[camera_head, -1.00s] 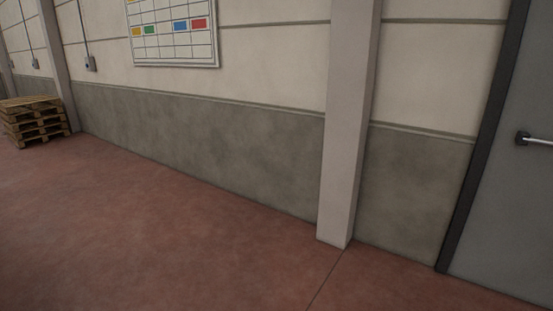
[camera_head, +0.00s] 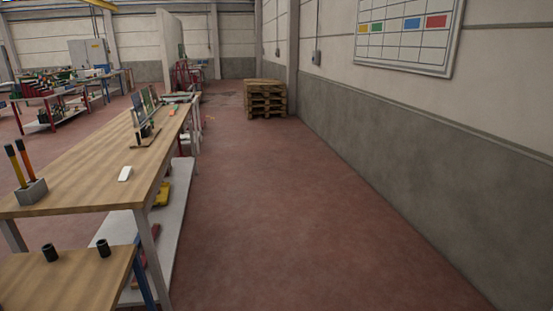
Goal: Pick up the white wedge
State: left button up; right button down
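A small white block, which looks like the white wedge (camera_head: 125,174), lies on the wooden top of a long workbench (camera_head: 88,180) at the left of the head view. It is near the bench's right edge, apart from the other items. Its exact shape is too small to tell. Neither of my grippers is in view.
A grey holder (camera_head: 31,192) with two upright tools stands left of the white block. A rack (camera_head: 147,120) stands farther back. A lower table (camera_head: 75,278) with two black cups is in front. Stacked pallets (camera_head: 266,100) stand far off. The red floor right of the bench is clear.

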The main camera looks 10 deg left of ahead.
aim_at(127, 172)
jog(key=i+j+u, duration=0.15)
jog(key=i+u, duration=0.3)
jog(key=i, duration=0.25)
jog(key=i+l+u, duration=0.1)
jog(key=i+u, duration=0.3)
jog(key=i, duration=0.3)
